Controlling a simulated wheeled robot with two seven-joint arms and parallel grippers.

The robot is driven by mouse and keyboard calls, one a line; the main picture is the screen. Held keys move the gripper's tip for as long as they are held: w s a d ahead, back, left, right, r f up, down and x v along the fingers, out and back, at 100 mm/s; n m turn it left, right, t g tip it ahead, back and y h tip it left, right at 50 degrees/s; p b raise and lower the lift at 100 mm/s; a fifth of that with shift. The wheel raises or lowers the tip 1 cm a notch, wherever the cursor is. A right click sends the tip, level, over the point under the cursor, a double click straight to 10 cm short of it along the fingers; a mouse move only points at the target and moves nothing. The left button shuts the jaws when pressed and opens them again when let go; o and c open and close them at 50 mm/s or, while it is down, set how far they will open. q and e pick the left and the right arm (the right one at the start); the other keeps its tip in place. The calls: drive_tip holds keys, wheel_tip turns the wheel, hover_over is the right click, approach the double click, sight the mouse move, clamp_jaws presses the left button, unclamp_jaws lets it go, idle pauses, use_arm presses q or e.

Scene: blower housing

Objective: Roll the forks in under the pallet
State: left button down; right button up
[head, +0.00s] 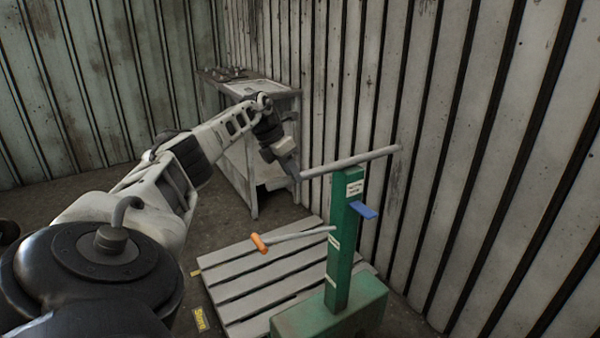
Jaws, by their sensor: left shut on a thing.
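A green pallet jack mast (343,245) stands upright on a green base (330,316) at the lower right. A grey handlebar (350,161) crosses its top. An orange-tipped lever (290,239) sticks out to the left, and a blue pedal-like tab (364,210) to the right. A slatted wooden pallet (240,285) lies on the floor behind and left of the jack. The forks are hidden, so I cannot tell how far they reach under the pallet. My left gripper (297,177) is shut on the left end of the handlebar. My right gripper is not in view.
A worn grey cabinet (237,165) with small items on top stands against the back wall, beyond the pallet. A ribbed metal wall (480,150) runs close along the right of the jack. A yellow label (200,319) lies on the floor left of the pallet.

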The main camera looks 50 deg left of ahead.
use_arm(q)
drive_tip(key=shift+d, duration=0.15)
drive_tip(key=c, duration=1.2)
unclamp_jaws()
drive_tip(key=p+v, duration=0.2)
drive_tip(key=v, duration=1.4)
drive_tip(key=shift+w, duration=0.1)
